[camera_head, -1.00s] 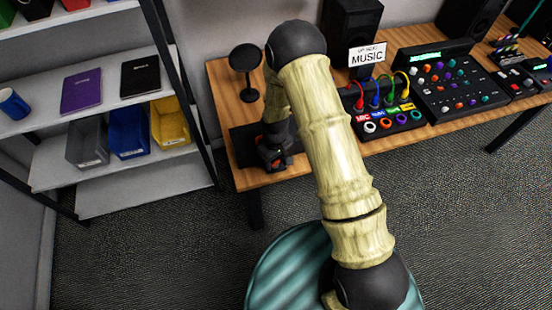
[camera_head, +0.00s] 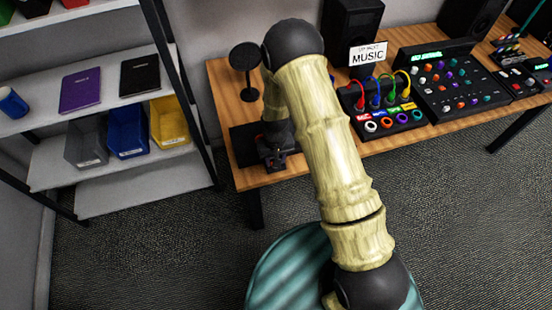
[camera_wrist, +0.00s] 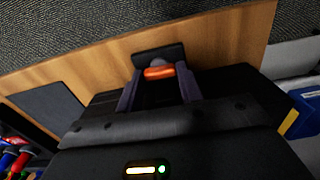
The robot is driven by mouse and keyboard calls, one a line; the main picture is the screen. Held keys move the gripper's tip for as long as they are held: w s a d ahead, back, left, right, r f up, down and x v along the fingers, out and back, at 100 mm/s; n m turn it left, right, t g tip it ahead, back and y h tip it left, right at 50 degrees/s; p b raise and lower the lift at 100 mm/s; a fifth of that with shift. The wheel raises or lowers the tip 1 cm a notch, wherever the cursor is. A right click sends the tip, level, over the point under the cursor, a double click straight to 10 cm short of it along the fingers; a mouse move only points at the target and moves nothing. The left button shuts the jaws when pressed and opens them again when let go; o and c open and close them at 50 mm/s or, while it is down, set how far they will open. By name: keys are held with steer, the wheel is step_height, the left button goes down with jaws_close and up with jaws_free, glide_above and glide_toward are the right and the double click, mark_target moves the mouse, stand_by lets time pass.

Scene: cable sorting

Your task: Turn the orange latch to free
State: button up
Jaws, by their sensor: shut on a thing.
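The orange latch (camera_wrist: 159,72) shows in the wrist view as a short orange bar in front of a dark block (camera_wrist: 158,54). My gripper (camera_wrist: 160,85) has its two dark fingers on either side of the bar and is shut on it. In the head view my gripper (camera_head: 275,158) is low over the left end of the wooden table, at a small dark device. My own arm and wrist hide much of that device, and the latch cannot be made out there. How far the latch is turned cannot be told.
A patch panel (camera_head: 388,112) with coloured cables and a MUSIC sign (camera_head: 368,54) stand to the right on the table (camera_head: 222,95). A round black stand (camera_head: 246,60) is behind my gripper. A shelf with grey, blue (camera_head: 127,130) and yellow bins is at left.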

steer(key=o, duration=0.7)
steer(key=shift+r, duration=0.1)
step_height(320, 180, up, 17)
steer(key=b, duration=0.1)
steer(key=shift+r, duration=0.1)
steer(key=shift+d, duration=0.1)
stand_by(0.3)
